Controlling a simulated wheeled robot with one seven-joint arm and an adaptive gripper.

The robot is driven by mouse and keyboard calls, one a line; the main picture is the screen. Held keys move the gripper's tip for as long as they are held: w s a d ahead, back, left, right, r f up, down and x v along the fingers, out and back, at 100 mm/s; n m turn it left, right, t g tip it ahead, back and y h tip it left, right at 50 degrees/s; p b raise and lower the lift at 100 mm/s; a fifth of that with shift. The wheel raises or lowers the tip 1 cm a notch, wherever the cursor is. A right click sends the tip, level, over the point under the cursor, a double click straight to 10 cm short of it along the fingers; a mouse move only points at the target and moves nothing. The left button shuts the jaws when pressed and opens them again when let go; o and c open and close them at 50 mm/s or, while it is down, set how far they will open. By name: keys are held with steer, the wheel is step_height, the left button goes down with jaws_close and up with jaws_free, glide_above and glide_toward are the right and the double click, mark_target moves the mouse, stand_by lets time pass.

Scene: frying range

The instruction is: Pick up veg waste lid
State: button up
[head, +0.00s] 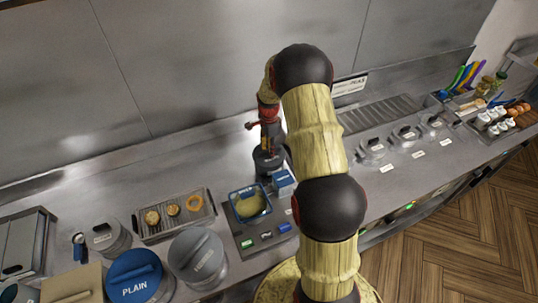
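I cannot tell for sure which lid is the veg waste lid. A round grey lid (197,254) with unclear lettering lies at the front left, beside a blue lid marked PLAIN (134,277). A smaller grey lid (105,235) is behind them. Several round grey lids (403,134) sit in a row on the right of the counter, with white cards in front. My gripper (268,160) points down above the counter, near a small blue and white box (283,181). My arm partly covers it, and its fingers are too dark and small to read.
A blue-rimmed container of yellow contents (249,204) stands close to my gripper. A tray with round fried pieces (174,214) is left of it. A ribbed drain plate (380,114) lies behind the right-hand lids. A steel wall closes the back. Bare counter shows left of my gripper.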

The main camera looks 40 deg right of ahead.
steer(key=shift+f, duration=0.2)
steer(key=shift+c, duration=0.8)
jaws_close()
